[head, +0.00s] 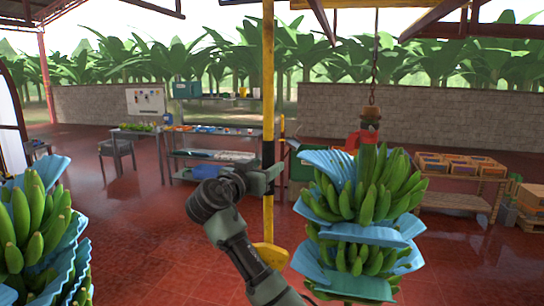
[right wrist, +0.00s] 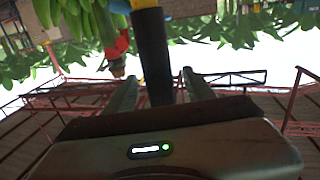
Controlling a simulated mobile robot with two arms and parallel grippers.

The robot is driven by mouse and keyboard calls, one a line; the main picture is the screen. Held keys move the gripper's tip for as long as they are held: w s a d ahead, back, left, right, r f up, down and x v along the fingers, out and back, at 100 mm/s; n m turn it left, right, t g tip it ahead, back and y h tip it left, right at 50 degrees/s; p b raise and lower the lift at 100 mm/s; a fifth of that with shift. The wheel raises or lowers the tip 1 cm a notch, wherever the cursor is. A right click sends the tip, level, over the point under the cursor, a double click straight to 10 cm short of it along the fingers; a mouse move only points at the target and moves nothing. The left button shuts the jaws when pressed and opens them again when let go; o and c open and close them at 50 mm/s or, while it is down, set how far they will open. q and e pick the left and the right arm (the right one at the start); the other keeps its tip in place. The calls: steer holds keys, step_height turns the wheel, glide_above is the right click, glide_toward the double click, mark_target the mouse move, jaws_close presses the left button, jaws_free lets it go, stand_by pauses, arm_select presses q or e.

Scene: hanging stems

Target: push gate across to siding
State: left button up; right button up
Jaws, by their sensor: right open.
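The gate shows as a tall yellow bar (head: 268,80) with a black band (head: 268,152) and a yellow plate (head: 270,257) at its foot. My right gripper (head: 270,177) is at the bar, near the lower end of the black band. In the right wrist view the black band (right wrist: 154,55) stands between the two fingers of my open right gripper (right wrist: 157,85). I cannot tell whether a finger touches it. My left gripper is out of view. I cannot make out the siding.
A banana bunch (head: 365,195) with blue sheets hangs from a chain just right of the bar. Another bunch (head: 30,225) is at the left edge. Metal shelves (head: 215,150) stand behind, and a bench with crates (head: 460,180) at the right. Red floor is clear at centre left.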

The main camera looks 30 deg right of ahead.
steer(key=x, duration=0.1)
steer(key=p+x, duration=0.1)
steer(key=x, duration=0.3)
steer(key=shift+f, duration=0.4)
steer(key=shift+s+a+r, duration=0.2)
steer(key=shift+s+a, duration=0.05)
steer(key=shift+a, duration=0.15)
steer(key=shift+c, duration=0.6)
steer(key=shift+d, duration=0.1)
steer(key=c, duration=1)
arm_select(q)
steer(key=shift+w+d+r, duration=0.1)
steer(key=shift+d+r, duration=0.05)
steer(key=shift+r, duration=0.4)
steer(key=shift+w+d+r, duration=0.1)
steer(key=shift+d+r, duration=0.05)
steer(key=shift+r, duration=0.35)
arm_select(e)
steer(key=shift+f, duration=0.1)
jaws_close()
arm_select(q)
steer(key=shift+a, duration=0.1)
arm_select(e)
steer(key=shift+f, duration=0.15)
